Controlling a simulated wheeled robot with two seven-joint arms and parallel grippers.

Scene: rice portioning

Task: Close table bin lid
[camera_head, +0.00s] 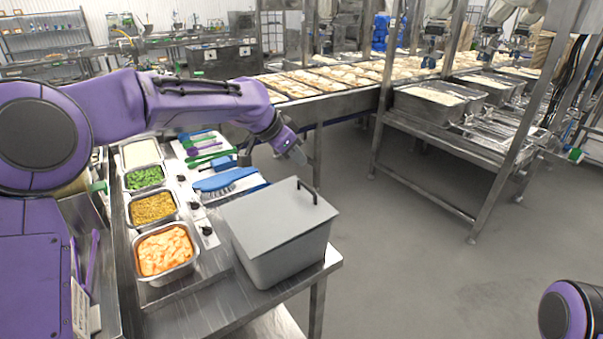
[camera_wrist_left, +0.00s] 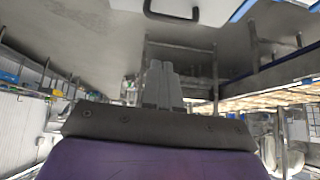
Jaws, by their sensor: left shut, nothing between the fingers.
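The grey table bin (camera_head: 285,262) stands on the near right corner of the steel table. Its flat grey lid (camera_head: 262,218) lies over the top, and I see no gap along the near edges. A dark bar handle (camera_head: 307,190) sits near the lid's right edge. A dark loop handle shows at the top of the left wrist view (camera_wrist_left: 172,12). My left gripper (camera_head: 299,156) is beyond the bin, above and apart from the lid handle. Its fingers (camera_wrist_left: 160,66) are together and empty. My right gripper is out of view; only part of that arm shows at lower right.
Steel pans of orange food (camera_head: 164,252), yellow grains (camera_head: 152,208) and green food (camera_head: 145,177) line the table's left side. A blue brush (camera_head: 225,180) and other utensils lie behind the bin. A conveyor with trays (camera_head: 330,80) runs behind. Open floor lies to the right.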

